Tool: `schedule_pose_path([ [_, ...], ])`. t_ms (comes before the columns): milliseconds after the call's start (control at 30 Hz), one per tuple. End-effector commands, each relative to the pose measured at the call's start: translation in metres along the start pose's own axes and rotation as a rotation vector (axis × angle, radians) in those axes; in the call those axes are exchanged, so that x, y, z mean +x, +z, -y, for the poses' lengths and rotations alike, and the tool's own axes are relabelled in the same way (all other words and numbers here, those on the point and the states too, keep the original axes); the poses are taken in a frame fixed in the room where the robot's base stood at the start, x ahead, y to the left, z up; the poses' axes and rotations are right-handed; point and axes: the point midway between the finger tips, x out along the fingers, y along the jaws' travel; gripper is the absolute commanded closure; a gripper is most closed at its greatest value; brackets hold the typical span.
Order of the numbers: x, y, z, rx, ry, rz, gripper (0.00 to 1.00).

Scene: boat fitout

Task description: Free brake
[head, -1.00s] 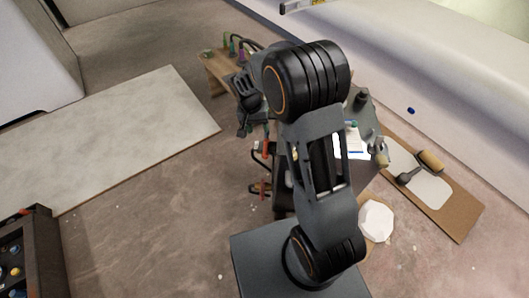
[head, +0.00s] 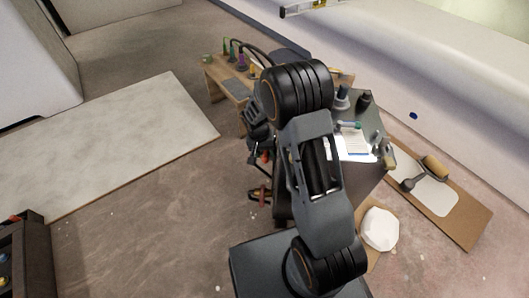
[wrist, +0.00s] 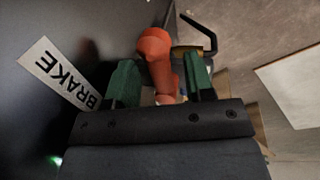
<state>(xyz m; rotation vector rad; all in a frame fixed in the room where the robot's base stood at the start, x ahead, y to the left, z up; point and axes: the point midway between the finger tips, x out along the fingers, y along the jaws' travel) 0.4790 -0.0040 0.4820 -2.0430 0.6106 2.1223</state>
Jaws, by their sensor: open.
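An orange-red lever (wrist: 158,62) with a rounded top stands in the wrist view, beside a dark panel (wrist: 95,25). My gripper (wrist: 160,80) is open. One green fingertip is on each side of the lever. Whether either fingertip touches it I cannot tell. In the head view my arm covers much of the dark cart (head: 370,185), and the gripper end is low at the cart's left side, largely hidden.
A wooden bench (head: 222,85) with coloured tools stands behind the cart. Paper (head: 357,142) and bottles are on the cart's top. A board with a roller (head: 435,168) lies at the right. A black and yellow handle (wrist: 197,38) is just beyond the lever.

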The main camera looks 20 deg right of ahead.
Motion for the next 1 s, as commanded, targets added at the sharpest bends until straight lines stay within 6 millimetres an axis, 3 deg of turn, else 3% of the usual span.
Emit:
schedule_pose_path([
  [200,0.0000,0.0001,-0.0001,0.000,0.000,0.000,0.52],
  [700,-0.0001,0.0001,-0.0001,0.000,0.000,0.000,0.99],
  [1000,-0.0005,0.0007,0.0014,0.002,0.001,0.001,1.00],
])
